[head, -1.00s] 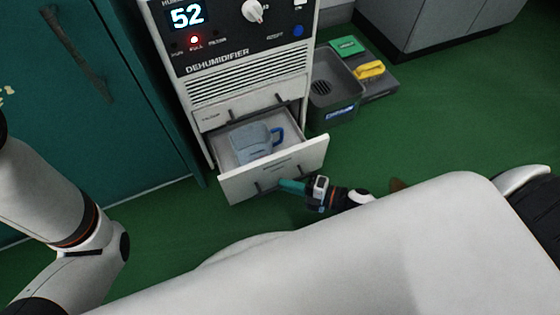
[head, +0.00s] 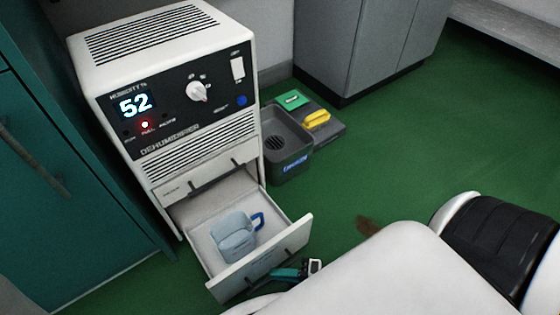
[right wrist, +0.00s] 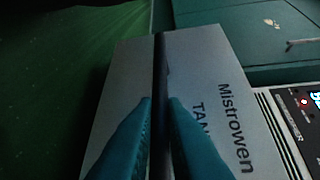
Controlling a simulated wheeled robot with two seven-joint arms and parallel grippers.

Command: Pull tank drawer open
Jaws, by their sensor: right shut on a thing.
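The tank drawer (head: 293,240) is pulled out at the bottom of the white dehumidifier (head: 185,120). A pale blue jug-like tank (head: 235,238) with a darker blue handle sits inside it. My right gripper (head: 283,274) is at the drawer's front, partly hidden behind my own arm. In the right wrist view its teal fingers (right wrist: 161,105) are shut around the dark bar handle (right wrist: 160,60) on the drawer front (right wrist: 128,75), which carries black lettering. My left gripper is not in view.
A dark grey bin (head: 287,150) stands on the floor right of the dehumidifier, beside a tray with a green item (head: 292,99) and a yellow item (head: 316,119). A teal cabinet (head: 70,190) is at the left.

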